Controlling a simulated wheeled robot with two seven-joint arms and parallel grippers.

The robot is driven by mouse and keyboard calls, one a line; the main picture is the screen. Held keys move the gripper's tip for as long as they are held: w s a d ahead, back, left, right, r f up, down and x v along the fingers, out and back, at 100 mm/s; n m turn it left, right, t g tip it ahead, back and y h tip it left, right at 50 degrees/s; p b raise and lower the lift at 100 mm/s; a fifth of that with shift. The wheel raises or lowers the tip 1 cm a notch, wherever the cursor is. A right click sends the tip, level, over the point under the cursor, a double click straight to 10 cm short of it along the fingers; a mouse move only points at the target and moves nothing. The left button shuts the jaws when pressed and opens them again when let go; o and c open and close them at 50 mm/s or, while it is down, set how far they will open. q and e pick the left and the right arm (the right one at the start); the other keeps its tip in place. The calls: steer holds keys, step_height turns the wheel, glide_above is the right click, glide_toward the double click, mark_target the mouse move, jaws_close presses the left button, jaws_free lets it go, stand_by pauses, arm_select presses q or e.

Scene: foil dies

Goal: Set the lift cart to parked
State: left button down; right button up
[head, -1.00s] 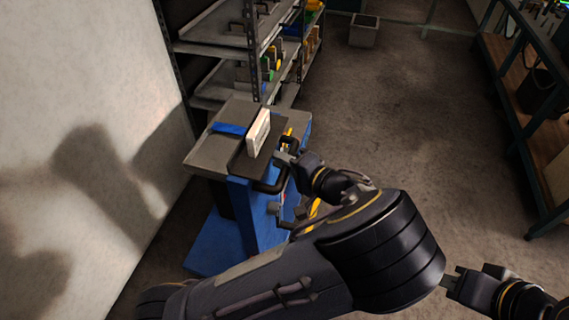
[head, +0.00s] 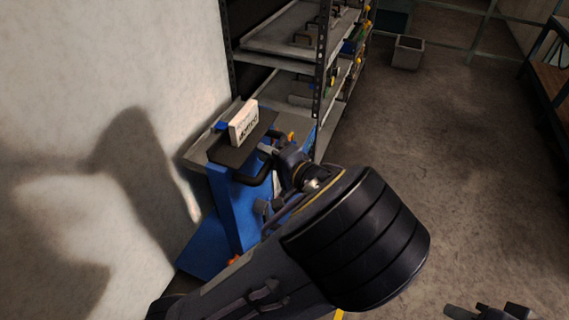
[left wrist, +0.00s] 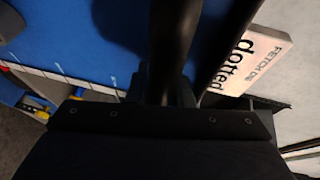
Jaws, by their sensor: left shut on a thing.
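The lift cart (head: 222,212) is blue with a grey top and stands close to the wall, in front of the shelf rack. A dark plate on its top carries an upright white block (head: 244,124) marked "dotted"; the left wrist view shows this block (left wrist: 252,62) with the words "FETCH DIE". My left gripper (head: 272,152) is at the cart's black handle (head: 252,178). In the left wrist view my left gripper (left wrist: 164,92) is shut around the dark handle bar (left wrist: 170,45). Only a sliver of my right gripper (head: 490,311) shows at the bottom edge; its jaws are unclear.
The shelf rack (head: 319,75) with several items stands right behind the cart. The pale wall (head: 90,70) is close on the left. A grey bin (head: 407,52) stands at the back, and a bench (head: 553,85) is at the far right. The floor (head: 450,170) between is clear.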

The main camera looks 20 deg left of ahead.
arm_select(q)
steer(key=shift+a+b, duration=0.3)
steer(key=shift+a, duration=0.95)
steer(key=c, duration=1.6)
jaws_free()
steer(key=shift+a, duration=0.1)
steer(key=shift+o, duration=0.2)
steer(key=shift+r, duration=0.1)
steer(key=v, duration=0.8)
